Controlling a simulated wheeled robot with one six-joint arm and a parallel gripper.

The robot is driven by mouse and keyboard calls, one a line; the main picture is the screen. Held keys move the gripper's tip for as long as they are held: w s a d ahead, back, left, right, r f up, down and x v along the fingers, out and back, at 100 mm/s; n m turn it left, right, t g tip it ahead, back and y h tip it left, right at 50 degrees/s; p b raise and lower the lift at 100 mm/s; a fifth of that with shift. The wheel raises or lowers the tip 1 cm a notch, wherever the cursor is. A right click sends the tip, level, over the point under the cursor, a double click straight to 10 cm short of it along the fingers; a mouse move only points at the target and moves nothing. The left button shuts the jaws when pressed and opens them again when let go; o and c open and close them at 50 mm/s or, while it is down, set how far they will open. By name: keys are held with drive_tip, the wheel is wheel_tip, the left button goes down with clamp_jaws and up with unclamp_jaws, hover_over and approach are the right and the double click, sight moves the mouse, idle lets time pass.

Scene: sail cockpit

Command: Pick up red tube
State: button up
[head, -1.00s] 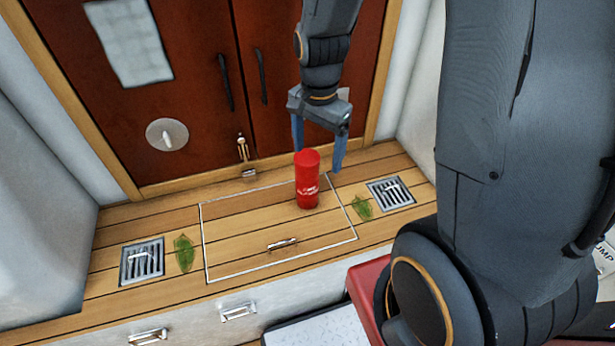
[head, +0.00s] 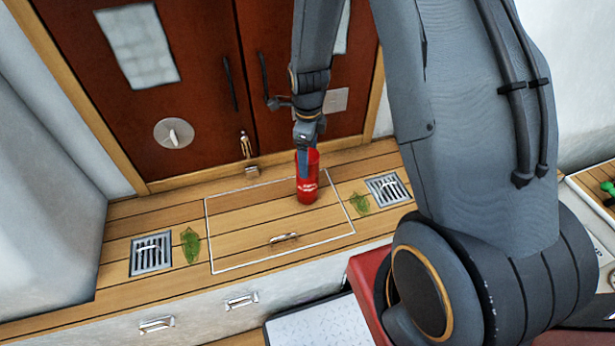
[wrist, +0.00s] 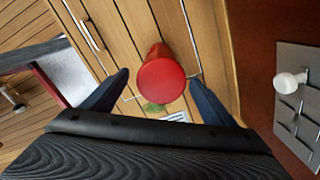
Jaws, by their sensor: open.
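The red tube (head: 308,180) stands upright on the wooden deck bench, inside the outlined hatch (head: 235,236) near its right side. My gripper (head: 304,165) is at the tube's upper part in the head view, seen edge-on, with one finger covering part of the tube. In the wrist view the tube's round red top (wrist: 161,82) lies ahead of and between the two blue fingers. My gripper (wrist: 158,95) is open there, with a visible gap on each side of the tube. Whether a finger touches the tube I cannot tell.
Red-brown doors (head: 200,90) with handles rise behind the bench. Metal drain grates (head: 151,254) and (head: 388,189) and green leaves (head: 190,244) and (head: 359,202) flank the hatch. A small hatch handle (head: 284,238) lies in front of the tube. The hatch's left part is clear.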

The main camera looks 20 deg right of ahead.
sight(308, 188)
drive_tip(key=shift+w+f+p, duration=0.2)
drive_tip(key=shift+f+p, duration=0.7)
drive_tip(key=shift+f, duration=1.85)
drive_tip(key=c, duration=2)
drive_tip(key=shift+o, duration=0.2)
drive_tip(key=shift+r, duration=0.25)
